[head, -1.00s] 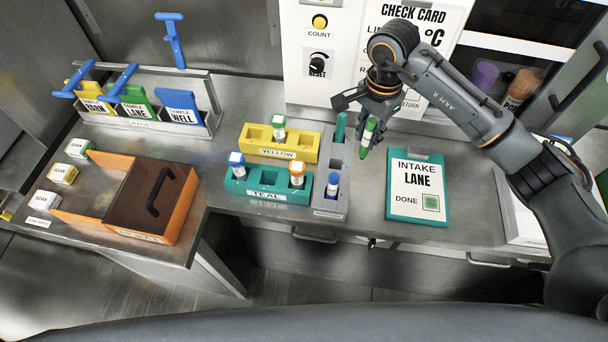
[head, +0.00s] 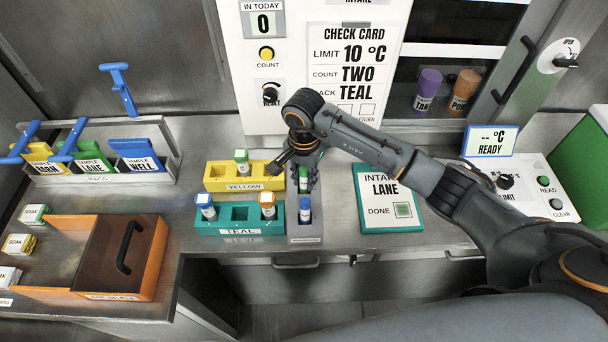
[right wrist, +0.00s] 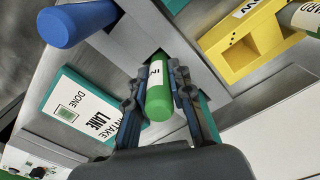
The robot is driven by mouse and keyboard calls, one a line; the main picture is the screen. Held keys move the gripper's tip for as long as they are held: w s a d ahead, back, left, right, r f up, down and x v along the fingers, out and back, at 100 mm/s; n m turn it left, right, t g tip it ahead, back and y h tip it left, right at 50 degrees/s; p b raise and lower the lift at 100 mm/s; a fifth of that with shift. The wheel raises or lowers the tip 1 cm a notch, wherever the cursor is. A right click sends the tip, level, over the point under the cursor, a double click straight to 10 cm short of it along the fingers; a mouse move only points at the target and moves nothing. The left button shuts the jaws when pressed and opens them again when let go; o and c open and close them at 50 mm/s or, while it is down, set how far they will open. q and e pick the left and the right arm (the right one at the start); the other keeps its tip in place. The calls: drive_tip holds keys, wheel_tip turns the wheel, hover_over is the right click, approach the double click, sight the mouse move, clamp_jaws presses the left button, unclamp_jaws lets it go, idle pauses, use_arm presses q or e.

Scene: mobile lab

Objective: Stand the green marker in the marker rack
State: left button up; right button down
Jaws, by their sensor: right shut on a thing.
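The green marker (right wrist: 158,98) is between the fingers of my right gripper (right wrist: 157,90) in the right wrist view, and the gripper is shut on it. In the head view my right gripper (head: 303,172) is over the grey marker rack (head: 305,238), and the green marker (head: 303,182) shows under it, roughly upright. Its lower end is at the rack's middle; I cannot tell how deep it sits. A blue marker (head: 305,212) stands in the rack's near end. The teal marker at the far end is mostly hidden by my gripper. My left gripper is not in view.
A yellow rack (head: 215,181) and a teal rack (head: 240,228) with capped vials stand left of the marker rack. The intake clipboard (head: 389,192) lies close on the right. The white panel (head: 285,110) rises behind. An orange-edged box (head: 150,265) is further left.

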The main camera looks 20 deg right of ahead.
drive_tip(key=shift+f, duration=0.1)
drive_tip(key=shift+f, duration=0.15)
drive_tip(key=c, duration=1.2)
unclamp_jaws()
drive_tip(key=shift+r, duration=0.35)
wheel_tip(320, 180, up, 11)
drive_tip(key=b, duration=0.3)
drive_tip(key=shift+f, duration=0.2)
drive_tip(key=shift+r+b, duration=0.3)
drive_tip(key=shift+r, duration=0.25)
